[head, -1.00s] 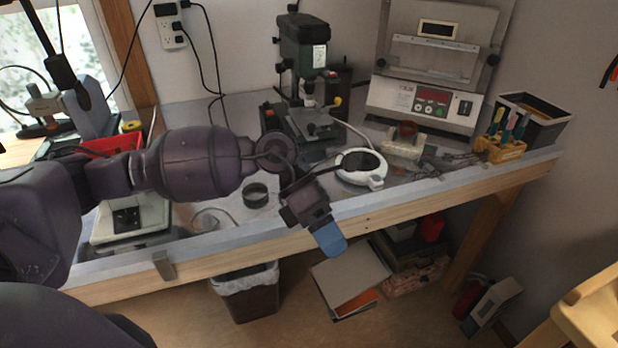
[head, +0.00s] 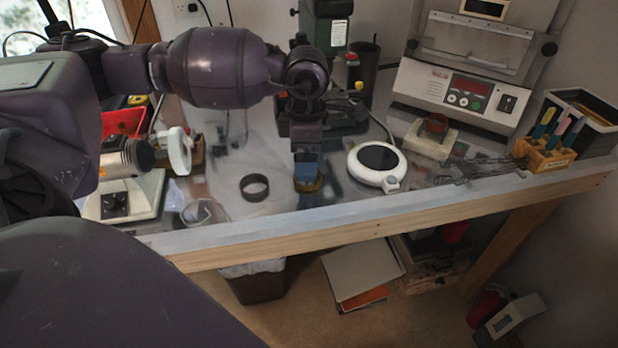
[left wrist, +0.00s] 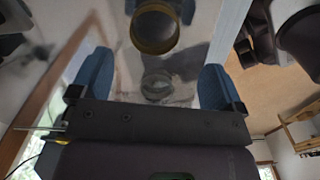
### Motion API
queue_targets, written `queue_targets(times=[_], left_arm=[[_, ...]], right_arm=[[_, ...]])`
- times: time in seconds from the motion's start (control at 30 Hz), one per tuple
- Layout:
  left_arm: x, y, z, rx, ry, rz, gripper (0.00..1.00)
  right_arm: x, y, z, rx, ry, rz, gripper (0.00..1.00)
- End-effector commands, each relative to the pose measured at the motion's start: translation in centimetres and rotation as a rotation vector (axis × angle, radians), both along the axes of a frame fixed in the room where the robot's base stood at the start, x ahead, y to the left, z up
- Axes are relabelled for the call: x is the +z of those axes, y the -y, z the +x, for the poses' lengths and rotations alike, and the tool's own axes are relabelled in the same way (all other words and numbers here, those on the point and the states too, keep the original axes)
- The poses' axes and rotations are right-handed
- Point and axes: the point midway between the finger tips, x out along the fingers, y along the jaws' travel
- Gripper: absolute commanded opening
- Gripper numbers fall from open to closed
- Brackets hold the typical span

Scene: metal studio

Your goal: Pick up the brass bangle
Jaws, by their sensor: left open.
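The brass bangle (head: 254,188) is a ring lying flat on the bench top, dark in the head view. In the left wrist view the bangle (left wrist: 155,28) shows a brass-toned rim near the top edge, beyond the fingertips. My left gripper (head: 307,172) points down over the bench, to the right of the bangle and apart from it. In the left wrist view its blue fingers (left wrist: 157,82) are spread wide with nothing held. My right gripper is not in view.
A clear round glass dish (head: 200,212) stands left of the bangle. A white round hotplate (head: 378,165) is right of my gripper, and a pale block (head: 430,140) carries a reddish-brown ring. The bench front edge (head: 350,222) is close. Bare bench surrounds the bangle.

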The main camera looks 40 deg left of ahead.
Motion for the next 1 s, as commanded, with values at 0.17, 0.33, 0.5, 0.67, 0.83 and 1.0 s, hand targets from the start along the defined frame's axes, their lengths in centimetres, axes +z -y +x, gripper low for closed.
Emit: queue_targets(times=[0.17, 0.33, 0.5, 0.67, 0.83, 1.0], left_arm=[[-1.0, -0.1, 0.1, 0.0, -0.001, 0.0, 0.94], [-2.9, -0.2, 0.4, 0.0, -0.002, 0.0, 0.94], [-5.2, -0.3, 0.6, -0.001, -0.003, -0.001, 0.94], [-5.7, -0.3, 0.6, -0.001, 0.0, -0.001, 0.94], [-5.6, -0.3, 0.6, -0.001, 0.001, -0.001, 0.88], [-5.6, -0.3, 0.6, -0.001, 0.001, -0.001, 0.62]], right_arm=[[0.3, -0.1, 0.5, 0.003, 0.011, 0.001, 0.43], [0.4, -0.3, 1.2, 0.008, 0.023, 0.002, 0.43], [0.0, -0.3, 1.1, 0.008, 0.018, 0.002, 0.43], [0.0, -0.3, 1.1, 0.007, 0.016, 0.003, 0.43], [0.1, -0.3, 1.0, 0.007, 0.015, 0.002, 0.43], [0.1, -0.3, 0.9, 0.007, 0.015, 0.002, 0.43]])
